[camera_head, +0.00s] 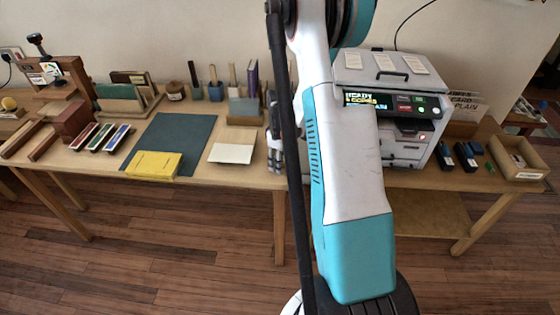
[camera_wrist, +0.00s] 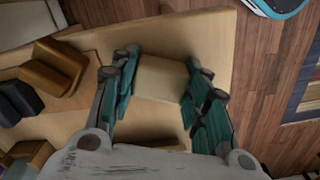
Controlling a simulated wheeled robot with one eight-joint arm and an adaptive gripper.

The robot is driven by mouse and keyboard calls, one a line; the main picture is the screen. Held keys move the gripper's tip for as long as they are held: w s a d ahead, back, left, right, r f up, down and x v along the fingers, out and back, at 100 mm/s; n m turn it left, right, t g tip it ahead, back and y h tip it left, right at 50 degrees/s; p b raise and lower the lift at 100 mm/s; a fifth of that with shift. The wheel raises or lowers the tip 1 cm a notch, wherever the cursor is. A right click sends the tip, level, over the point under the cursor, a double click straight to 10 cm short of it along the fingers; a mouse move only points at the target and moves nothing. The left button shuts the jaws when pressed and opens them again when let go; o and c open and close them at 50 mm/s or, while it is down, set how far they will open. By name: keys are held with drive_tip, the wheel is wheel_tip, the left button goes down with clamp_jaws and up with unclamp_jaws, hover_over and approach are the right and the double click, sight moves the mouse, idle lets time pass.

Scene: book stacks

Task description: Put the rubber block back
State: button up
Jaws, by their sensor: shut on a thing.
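The rubber block looks like a plain tan block (camera_wrist: 160,77) in the wrist view. In the head view my gripper (camera_head: 274,145) is partly hidden behind my arm, near the table's front edge, right of a cream sheet (camera_head: 233,150).
A dark green mat (camera_head: 175,138) with a yellow pad (camera_head: 153,165) lies left of the sheet. Several upright tools stand at the back. A grey machine (camera_head: 390,105) and a wooden box (camera_head: 518,158) stand on the right. In the wrist view, brown and dark blocks (camera_wrist: 52,68) lie left.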

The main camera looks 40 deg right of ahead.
drive_tip(key=o, duration=1.1)
wheel_tip(320, 180, up, 12)
drive_tip(key=p, duration=0.4)
drive_tip(key=shift+r, duration=0.1)
